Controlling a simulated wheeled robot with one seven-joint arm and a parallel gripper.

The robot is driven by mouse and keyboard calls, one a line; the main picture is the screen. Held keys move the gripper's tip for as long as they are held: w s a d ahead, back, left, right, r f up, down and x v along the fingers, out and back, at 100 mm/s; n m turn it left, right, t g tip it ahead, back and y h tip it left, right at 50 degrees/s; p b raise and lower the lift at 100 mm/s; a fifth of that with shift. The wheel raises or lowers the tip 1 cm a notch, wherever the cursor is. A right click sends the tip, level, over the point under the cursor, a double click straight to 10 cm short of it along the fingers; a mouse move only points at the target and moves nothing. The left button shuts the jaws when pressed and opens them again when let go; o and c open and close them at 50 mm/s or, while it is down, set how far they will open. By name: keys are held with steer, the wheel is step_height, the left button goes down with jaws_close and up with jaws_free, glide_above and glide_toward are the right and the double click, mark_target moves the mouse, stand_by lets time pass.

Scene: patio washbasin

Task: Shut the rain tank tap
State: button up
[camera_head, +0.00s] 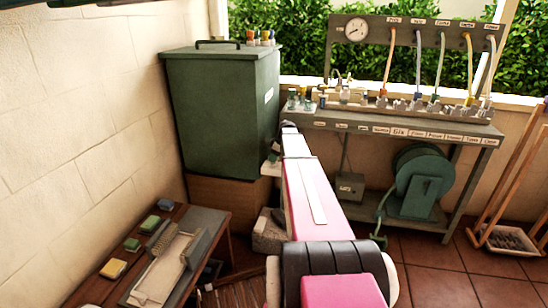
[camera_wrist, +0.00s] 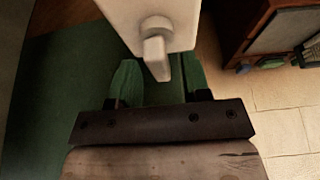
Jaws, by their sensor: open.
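The rain tank (camera_head: 222,105) is a tall dark green box with a lid, at the left of the head view. In the wrist view, a pale block (camera_wrist: 115,12) carries a round boss with a short grey lever, which looks like the tap (camera_wrist: 156,50). My gripper (camera_wrist: 160,68) has two green fingers, open. The lever's end appears between them in the picture, with a gap on each side; I cannot tell its depth. In the head view my arm hides most of the tap area by the tank's lower right edge.
The tank stands on a brown base (camera_head: 228,203) against the left wall. A grey bench (camera_head: 340,119) with gauge, hoses and labels stands right of my arm, with a green hose reel (camera_head: 420,182) below. A low wooden table (camera_head: 205,222) with coloured blocks is at front left.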

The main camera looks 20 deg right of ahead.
jaws_close()
steer(key=shift+m, duration=0.4)
steer(key=m+t+h, duration=0.1)
steer(key=m, duration=0.2)
steer(key=shift+s, duration=0.15)
steer(key=m+h, duration=0.1)
steer(key=m, duration=0.1)
steer(key=m+t+h, duration=0.1)
steer(key=m, duration=0.2)
steer(key=shift+a, duration=0.1)
steer(key=m+h, duration=0.1)
steer(key=m, duration=0.3)
steer(key=shift+m+h, duration=0.4)
steer(key=m+g+h, duration=0.1)
steer(key=m, duration=0.3)
steer(key=shift+a, duration=0.1)
steer(key=shift+m+h, duration=0.3)
jaws_free()
